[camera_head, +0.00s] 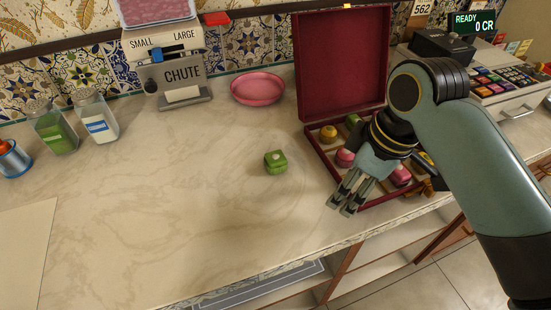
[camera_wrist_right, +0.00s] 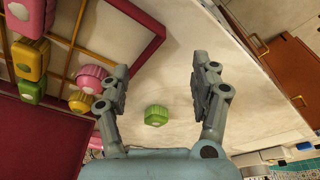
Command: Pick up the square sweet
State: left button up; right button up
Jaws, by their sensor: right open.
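The square sweet is a green block (camera_head: 275,162) with a small pale topping, lying alone on the marble counter left of the open box. In the right wrist view the green sweet (camera_wrist_right: 156,115) lies on the counter, seen between the fingers but apart from them. My right gripper (camera_head: 347,203) is open and empty over the front edge of the box, to the right of and nearer than the sweet. Its two fingers also show in the wrist view (camera_wrist_right: 160,85). My left gripper is in neither view.
The dark red box (camera_head: 316,155) holds several round and square sweets in compartments, its lid (camera_head: 343,62) standing up behind. The counter left of the green sweet is clear.

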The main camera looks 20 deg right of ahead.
jog(key=w+n, duration=0.1)
jog(key=w, duration=0.1)
jog(key=w+a+r+n, duration=0.1)
jog(key=w, duration=0.1)
jog(key=w+a+r+n+y, duration=0.1)
jog(key=w, duration=0.1)
jog(key=shift+w+a+r+n+g, duration=0.2)
jog(key=shift+n+g, duration=0.1)
jog(key=shift+n, duration=0.1)
jog(key=w+a+r+n+g+y, duration=0.1)
jog(key=w+a+r+n+y, duration=0.1)
jog(key=w+a+r+n, duration=0.35)
jog(key=n, duration=0.1)
send_over(272, 157)
jog(key=d, duration=0.2)
jog(key=shift+g, duration=0.3)
notch_tip(272, 157, down, 4)
jog(key=shift+w+f, duration=0.1)
jog(key=shift+w, duration=0.05)
jog(key=x, duration=0.5)
jog(key=shift+d+f+p, duration=0.15)
jog(key=shift+f+p, duration=0.15)
jog(key=shift+f, duration=0.15)
jog(key=shift+c, duration=0.3)
jog(key=c, duration=1)
jog(key=shift+r, duration=0.1)
